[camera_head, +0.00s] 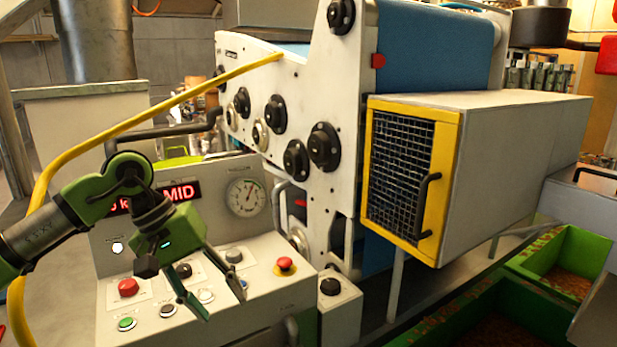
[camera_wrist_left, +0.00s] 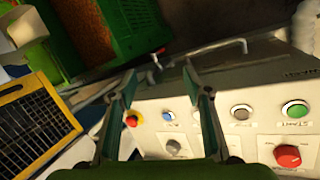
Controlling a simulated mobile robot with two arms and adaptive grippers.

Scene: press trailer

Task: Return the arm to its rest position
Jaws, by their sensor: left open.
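My left arm comes in from the left in the head view. Its left gripper (camera_head: 222,298) is open and empty, with its fingers spread over the control panel (camera_head: 262,312) with buttons. In the left wrist view the open fingers (camera_wrist_left: 168,80) point past the panel's edge, with nothing between them. I cannot tell whether the fingertips touch the panel. Part of the lit red display ending in "MID" (camera_head: 180,192) is hidden behind the arm. My right gripper is not in view.
A large press with a yellow-framed mesh guard (camera_head: 402,172) stands right of the panel. A yellow hose (camera_head: 110,135) arches behind my left arm. A red mushroom button (camera_head: 285,264) rises from the panel right of the gripper. Green bins (camera_head: 555,262) stand at the right.

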